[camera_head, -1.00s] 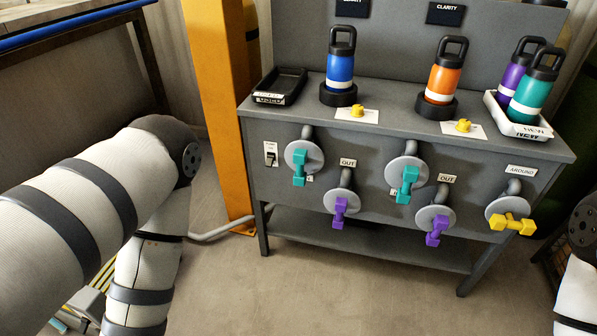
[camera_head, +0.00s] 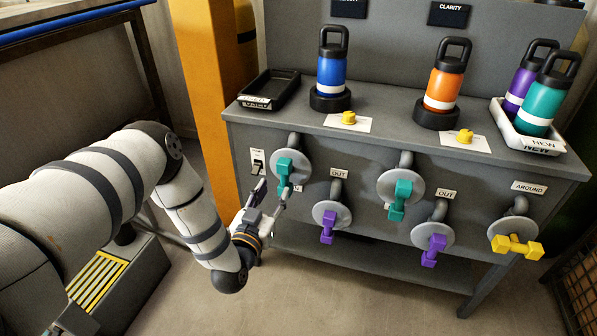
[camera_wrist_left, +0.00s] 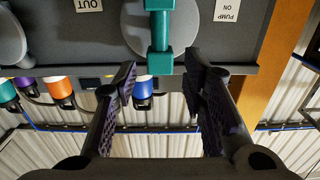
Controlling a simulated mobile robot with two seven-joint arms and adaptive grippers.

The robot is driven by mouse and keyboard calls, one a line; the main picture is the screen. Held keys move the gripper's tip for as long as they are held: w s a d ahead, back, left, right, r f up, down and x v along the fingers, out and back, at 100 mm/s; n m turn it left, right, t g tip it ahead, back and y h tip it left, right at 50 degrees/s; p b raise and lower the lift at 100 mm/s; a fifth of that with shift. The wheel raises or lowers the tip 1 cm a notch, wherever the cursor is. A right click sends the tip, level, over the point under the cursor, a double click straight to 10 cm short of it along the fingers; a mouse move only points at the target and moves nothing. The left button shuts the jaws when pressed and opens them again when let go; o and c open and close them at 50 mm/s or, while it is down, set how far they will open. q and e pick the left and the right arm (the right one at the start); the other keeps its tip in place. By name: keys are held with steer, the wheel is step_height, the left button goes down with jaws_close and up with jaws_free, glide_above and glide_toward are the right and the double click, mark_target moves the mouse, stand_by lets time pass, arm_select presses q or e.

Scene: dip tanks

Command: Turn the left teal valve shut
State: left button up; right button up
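The left teal valve (camera_head: 284,169) is on the upper left of the grey bench's front panel, its handle hanging straight down from a round grey plate. It also shows upside down in the wrist view (camera_wrist_left: 160,30), its end between the fingertip lines. My left gripper (camera_head: 271,190) is just below and in front of that handle, its fingers spread on either side. The gripper (camera_wrist_left: 163,65) is open and empty in the wrist view, with gaps on both sides of the handle. My right gripper is not in view.
A second teal valve (camera_head: 400,198), purple valves (camera_head: 328,228) (camera_head: 433,249) and a yellow valve (camera_head: 515,246) share the panel. A pump switch (camera_head: 257,163) is left of the left teal valve. An orange post (camera_head: 205,95) stands left of the bench. Bottles stand on top.

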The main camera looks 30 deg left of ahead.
mark_target(283, 175)
arm_select(q)
steer(key=b+x, duration=0.1)
steer(key=x, duration=0.7)
steer(key=shift+w+f, duration=0.2)
steer(key=shift+w, duration=0.05)
steer(key=shift+w+r, duration=0.15)
steer(key=shift+w, duration=0.15)
jaws_close()
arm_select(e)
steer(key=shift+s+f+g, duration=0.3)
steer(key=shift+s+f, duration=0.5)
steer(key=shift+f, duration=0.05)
